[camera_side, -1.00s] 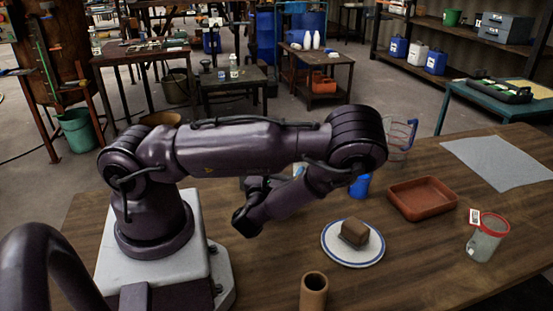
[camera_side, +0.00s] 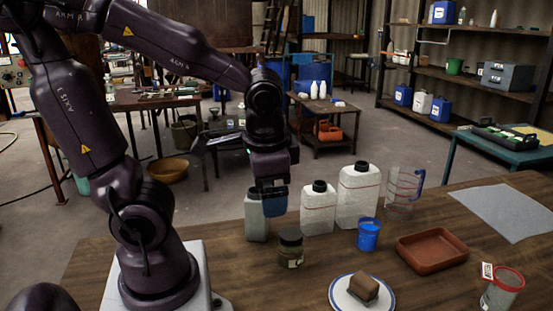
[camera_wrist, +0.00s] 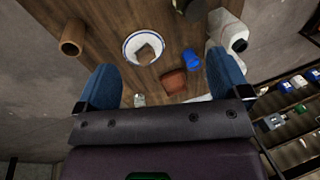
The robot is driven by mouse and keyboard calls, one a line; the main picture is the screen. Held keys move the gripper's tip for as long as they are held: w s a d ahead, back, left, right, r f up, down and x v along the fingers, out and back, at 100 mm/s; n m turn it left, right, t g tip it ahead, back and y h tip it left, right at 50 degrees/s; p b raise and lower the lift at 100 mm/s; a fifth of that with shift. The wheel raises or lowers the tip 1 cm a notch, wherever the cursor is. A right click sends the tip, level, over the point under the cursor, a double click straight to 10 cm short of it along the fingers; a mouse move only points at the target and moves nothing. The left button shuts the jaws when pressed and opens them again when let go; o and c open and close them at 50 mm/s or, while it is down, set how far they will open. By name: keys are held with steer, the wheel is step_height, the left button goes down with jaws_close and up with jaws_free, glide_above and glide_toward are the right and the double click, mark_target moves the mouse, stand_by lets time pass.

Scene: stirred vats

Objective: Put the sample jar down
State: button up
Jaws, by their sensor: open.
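Two jars stand upright on the wooden table, and I cannot tell which is the sample jar. One is a squat jar (camera_side: 290,249) with a dark olive lid and a pale label, just below and to the right of my gripper. My gripper (camera_side: 275,208) points down above the table, apart from the squat jar. In the wrist view its two blue fingers are wide apart (camera_wrist: 162,65) with nothing held between them.
A grey container stands behind my gripper, with white bottles (camera_side: 318,208) to its right. A blue cup (camera_side: 369,235), red-brown tray (camera_side: 432,248), clear jug (camera_side: 402,187) and plate (camera_side: 341,301) with a brown block are further right. A brown cylinder (camera_wrist: 73,35) shows in the wrist view.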

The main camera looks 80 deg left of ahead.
steer(key=d+r+t+h, duration=0.2)
steer(key=d+r+t, duration=0.2)
steer(key=r, duration=0.2)
steer(key=shift+d+r+n+t+h, duration=0.15)
steer(key=shift+d+n+t+h, duration=0.15)
steer(key=shift+n+h, duration=0.1)
